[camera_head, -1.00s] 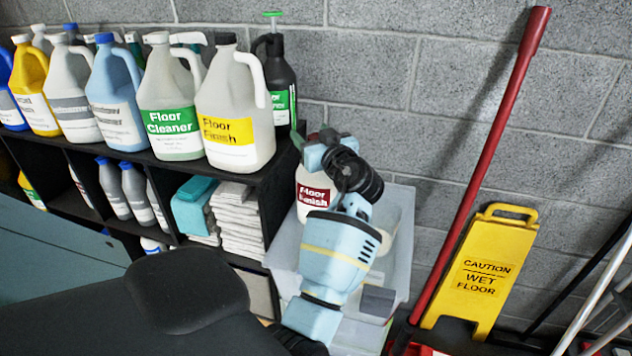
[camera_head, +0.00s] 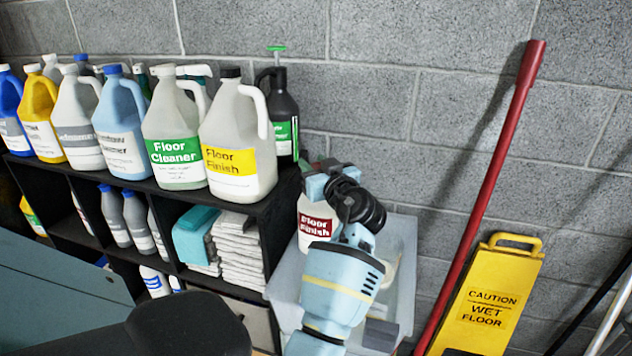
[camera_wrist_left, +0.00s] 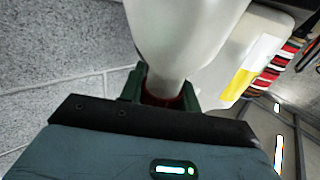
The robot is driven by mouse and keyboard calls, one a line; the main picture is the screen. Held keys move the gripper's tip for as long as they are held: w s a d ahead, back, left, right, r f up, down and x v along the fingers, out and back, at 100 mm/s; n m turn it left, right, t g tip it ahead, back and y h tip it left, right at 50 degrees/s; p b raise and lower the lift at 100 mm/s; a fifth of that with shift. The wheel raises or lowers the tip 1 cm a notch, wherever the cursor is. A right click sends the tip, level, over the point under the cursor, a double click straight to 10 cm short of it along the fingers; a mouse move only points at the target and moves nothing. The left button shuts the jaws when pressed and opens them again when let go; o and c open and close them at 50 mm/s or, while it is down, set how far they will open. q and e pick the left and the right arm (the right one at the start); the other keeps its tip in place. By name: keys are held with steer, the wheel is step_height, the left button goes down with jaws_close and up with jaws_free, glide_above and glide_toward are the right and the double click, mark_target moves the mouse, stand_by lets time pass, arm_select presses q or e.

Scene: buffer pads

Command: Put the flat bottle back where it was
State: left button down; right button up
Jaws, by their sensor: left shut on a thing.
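I cannot tell whether the bottle's base touches anything. My right gripper is not in view.
The black shelf (camera_head: 283,190) carries several jugs, including a yellow-labelled Floor Finish jug (camera_head: 228,135) at its right end, close to the flat bottle. A translucent bin (camera_head: 402,265) is below my arm. A red pole (camera_head: 490,170) and a yellow caution sign (camera_head: 490,280) stand right.

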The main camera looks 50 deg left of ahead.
arm_select(q)
step_height(320, 180, up, 10)
steer(key=shift+f, duration=0.1)
stand_by(0.4)
